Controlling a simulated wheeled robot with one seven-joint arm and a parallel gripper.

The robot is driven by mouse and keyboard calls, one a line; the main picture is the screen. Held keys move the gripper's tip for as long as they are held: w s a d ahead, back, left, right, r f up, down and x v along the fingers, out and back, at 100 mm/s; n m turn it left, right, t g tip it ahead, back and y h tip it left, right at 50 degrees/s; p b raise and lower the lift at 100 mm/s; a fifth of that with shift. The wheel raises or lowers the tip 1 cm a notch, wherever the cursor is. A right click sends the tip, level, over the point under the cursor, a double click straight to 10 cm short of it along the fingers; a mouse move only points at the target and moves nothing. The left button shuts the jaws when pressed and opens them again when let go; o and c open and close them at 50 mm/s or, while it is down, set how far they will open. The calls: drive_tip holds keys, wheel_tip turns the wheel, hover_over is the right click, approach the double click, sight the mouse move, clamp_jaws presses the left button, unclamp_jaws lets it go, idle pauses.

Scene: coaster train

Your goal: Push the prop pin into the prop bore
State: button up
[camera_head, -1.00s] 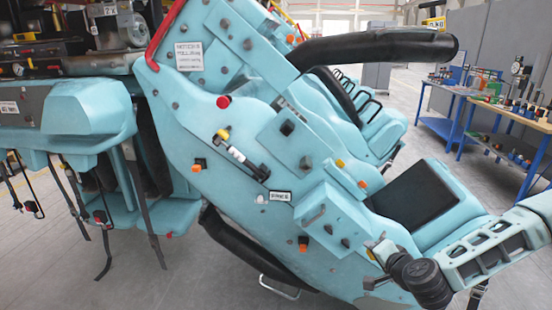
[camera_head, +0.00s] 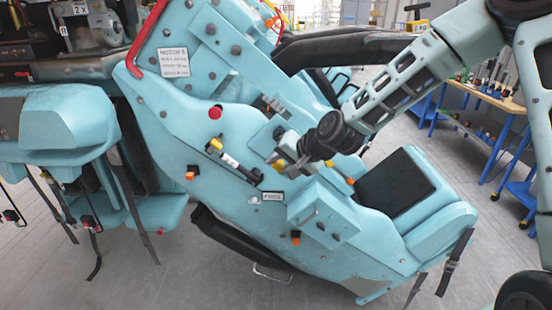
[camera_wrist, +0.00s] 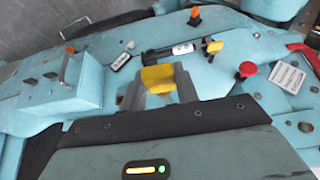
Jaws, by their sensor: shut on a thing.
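My gripper (camera_head: 286,158) is in front of the teal seat-car side panel, at the end of my arm coming in from the upper right. It is shut on a yellow piece, apparently the prop pin (camera_wrist: 158,78), which sits between the two fingers in the wrist view. The pin's lower end is hidden. A strut (camera_head: 238,165) with a yellow end and a white label lies along the panel, left of my gripper. It also shows in the wrist view (camera_wrist: 180,50), just beyond the held piece and seemingly apart from it. I cannot make out the prop bore.
A red knob (camera_head: 215,112), orange switches (camera_head: 296,237) and a small white label plate (camera_head: 272,196) stand on the panel. A raised teal box (camera_head: 322,212) juts out below my gripper. A black padded bar (camera_head: 340,48) is above. A workbench (camera_head: 485,95) stands at the right.

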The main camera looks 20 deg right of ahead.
idle(0.3)
drive_tip(key=shift+w+d, duration=0.3)
drive_tip(key=shift+w, duration=0.6)
drive_tip(key=shift+w+d, duration=0.35)
drive_tip(key=shift+w, duration=0.5)
drive_tip(key=shift+w+d, duration=0.3)
drive_tip(key=shift+w, duration=0.6)
drive_tip(key=w+d, duration=0.1)
drive_tip(key=w, duration=0.4)
drive_tip(key=shift+w+d+b, duration=0.35)
drive_tip(key=shift+w+d, duration=0.05)
idle(2.1)
drive_tip(key=o, duration=1.2)
drive_tip(key=b+v, duration=0.5)
drive_tip(key=v, duration=1.2)
drive_tip(key=shift+s+r, duration=0.15)
drive_tip(key=shift+s, duration=0.05)
